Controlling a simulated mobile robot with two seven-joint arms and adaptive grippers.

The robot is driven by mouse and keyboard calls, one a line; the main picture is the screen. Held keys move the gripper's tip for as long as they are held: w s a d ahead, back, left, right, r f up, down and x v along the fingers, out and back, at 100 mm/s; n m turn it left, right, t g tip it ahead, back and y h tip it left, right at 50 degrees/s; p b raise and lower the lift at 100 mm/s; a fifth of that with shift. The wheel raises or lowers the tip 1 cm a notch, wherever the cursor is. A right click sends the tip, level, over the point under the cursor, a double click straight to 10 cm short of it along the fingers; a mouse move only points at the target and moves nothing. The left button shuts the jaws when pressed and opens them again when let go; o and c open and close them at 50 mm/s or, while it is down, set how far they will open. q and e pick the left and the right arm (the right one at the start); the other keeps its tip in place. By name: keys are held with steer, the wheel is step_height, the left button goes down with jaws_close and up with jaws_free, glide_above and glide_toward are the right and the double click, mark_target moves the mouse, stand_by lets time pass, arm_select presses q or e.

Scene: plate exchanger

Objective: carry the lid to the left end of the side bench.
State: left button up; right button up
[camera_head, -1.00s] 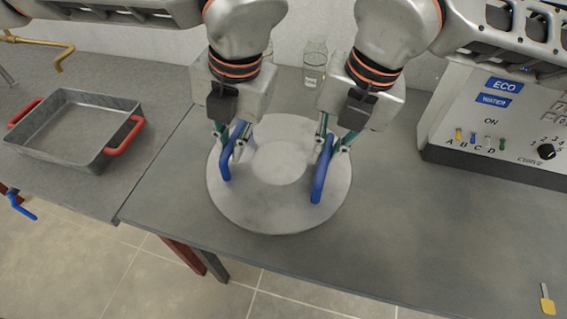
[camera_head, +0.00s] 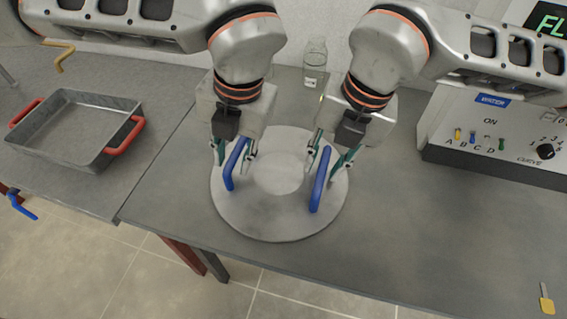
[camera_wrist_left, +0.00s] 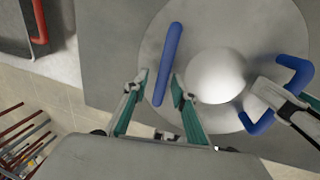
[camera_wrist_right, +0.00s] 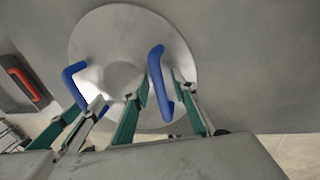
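The lid (camera_head: 279,222) is a round grey disc with a raised centre and two upright blue handles. It appears to lie flat near the left end of the bench (camera_head: 420,215) that bears the control box. My left gripper (camera_head: 234,153) is open, its fingers apart on either side of the left handle (camera_wrist_left: 167,65). My right gripper (camera_head: 331,158) is open, its fingers apart on either side of the right handle (camera_wrist_right: 158,82). Both grippers are empty, with the handles standing between their fingers.
A grey tray (camera_head: 70,154) with red handles stands on the adjoining bench at the left. A yellow tag (camera_head: 546,303) lies at the front right. Bench right of the lid is clear.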

stand_by(0.3)
steer(key=shift+r, duration=0.45)
arm_select(q)
steer(key=v, duration=1.2)
arm_select(e)
step_height(320, 180, up, 11)
steer(key=d, duration=0.2)
steer(key=shift+s, duration=0.25)
steer(key=shift+d+f, duration=0.1)
